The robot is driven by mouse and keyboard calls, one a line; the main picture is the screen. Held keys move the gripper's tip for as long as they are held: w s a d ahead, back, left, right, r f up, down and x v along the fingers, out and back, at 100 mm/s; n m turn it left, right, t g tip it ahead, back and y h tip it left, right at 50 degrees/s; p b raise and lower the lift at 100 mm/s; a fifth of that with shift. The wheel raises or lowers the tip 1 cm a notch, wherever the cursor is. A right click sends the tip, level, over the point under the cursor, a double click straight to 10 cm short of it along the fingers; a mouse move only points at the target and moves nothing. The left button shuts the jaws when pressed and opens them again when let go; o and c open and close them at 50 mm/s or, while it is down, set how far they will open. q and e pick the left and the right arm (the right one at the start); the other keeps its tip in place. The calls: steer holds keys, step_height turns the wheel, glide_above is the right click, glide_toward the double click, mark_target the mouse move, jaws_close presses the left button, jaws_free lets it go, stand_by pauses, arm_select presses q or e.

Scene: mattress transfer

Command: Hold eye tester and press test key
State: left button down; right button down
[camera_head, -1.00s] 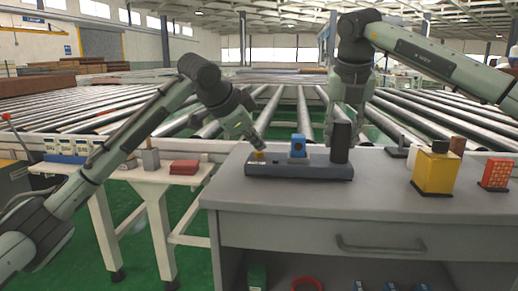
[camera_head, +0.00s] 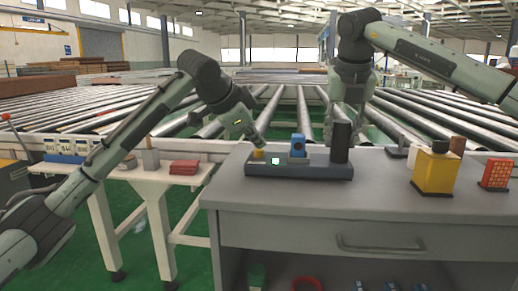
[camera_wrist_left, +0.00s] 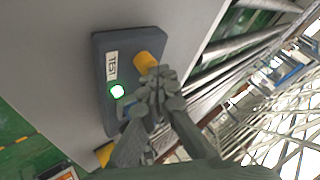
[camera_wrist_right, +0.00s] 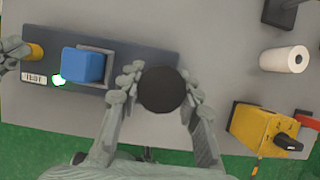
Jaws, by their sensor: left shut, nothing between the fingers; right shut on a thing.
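The eye tester (camera_head: 310,172) is a long dark base lying flat on the grey cabinet top. It carries a yellow key (camera_head: 257,155), a glowing green light (camera_head: 275,161), a blue block (camera_head: 297,146) and an upright black cylinder (camera_head: 341,148). A TEST label (camera_wrist_left: 111,65) sits beside the light. My right gripper (camera_wrist_right: 162,80) is shut around the black cylinder. My left gripper (camera_wrist_left: 158,78) is shut and empty, its fingertips at the yellow key and seeming to touch it; they partly cover it. The key also shows in the right wrist view (camera_wrist_right: 35,51).
On the cabinet's right stand a yellow box (camera_head: 435,172) with a black top and an orange-red block (camera_head: 495,174). A white roll (camera_wrist_right: 284,59) lies near them. A side table (camera_head: 150,178) with a red stack (camera_head: 184,167) stands left. Roller conveyors lie behind.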

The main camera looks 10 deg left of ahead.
mark_target(257, 151)
arm_select(q)
steer(key=shift+r, duration=0.85)
arm_select(e)
steer(key=shift+r, duration=0.1)
arm_select(q)
steer(key=shift+r, duration=2.5)
arm_select(e)
steer(key=c, duration=1)
jaws_free()
